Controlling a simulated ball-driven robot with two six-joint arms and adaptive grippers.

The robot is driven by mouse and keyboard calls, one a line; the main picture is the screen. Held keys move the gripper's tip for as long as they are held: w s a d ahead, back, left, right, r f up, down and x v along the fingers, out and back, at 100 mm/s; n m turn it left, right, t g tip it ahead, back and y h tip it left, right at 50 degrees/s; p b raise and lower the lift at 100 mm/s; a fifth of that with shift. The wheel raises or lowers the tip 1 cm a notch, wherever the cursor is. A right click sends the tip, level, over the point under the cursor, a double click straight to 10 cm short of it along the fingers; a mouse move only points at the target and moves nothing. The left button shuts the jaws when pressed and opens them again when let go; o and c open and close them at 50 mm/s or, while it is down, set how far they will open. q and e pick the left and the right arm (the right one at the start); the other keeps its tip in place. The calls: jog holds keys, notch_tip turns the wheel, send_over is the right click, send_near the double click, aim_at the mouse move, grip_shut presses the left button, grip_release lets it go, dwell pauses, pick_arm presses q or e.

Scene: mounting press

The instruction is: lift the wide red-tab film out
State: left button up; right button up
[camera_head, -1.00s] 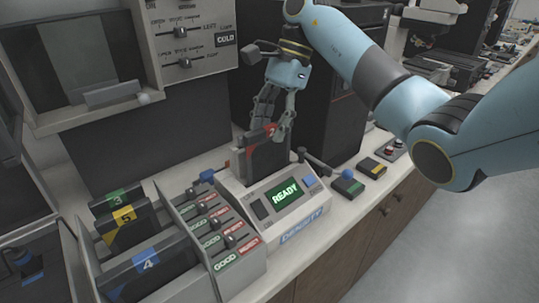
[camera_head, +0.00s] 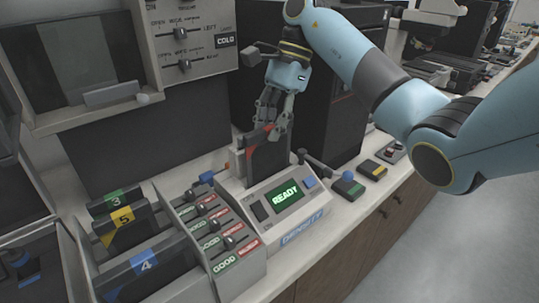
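The wide red-tab film (camera_head: 268,160) is a dark panel with red at its top and left edge. It stands upright in the slot at the back of the density unit (camera_head: 262,212), whose green screen reads READY. My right gripper (camera_head: 270,127) comes down from above, and its fingers are closed in on the film's top edge, covering part of the red tab. The film's lower part is hidden inside the unit. My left gripper is not in view.
A rack (camera_head: 190,285) at the left holds films with green 3, yellow 5 and blue 4 tabs. GOOD and REJECT sliders (camera_head: 208,222) stand beside the unit. A lever (camera_head: 318,164) and small button boxes (camera_head: 348,186) are at its right. A dark cabinet (camera_head: 335,110) stands behind.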

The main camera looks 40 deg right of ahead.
grip_shut()
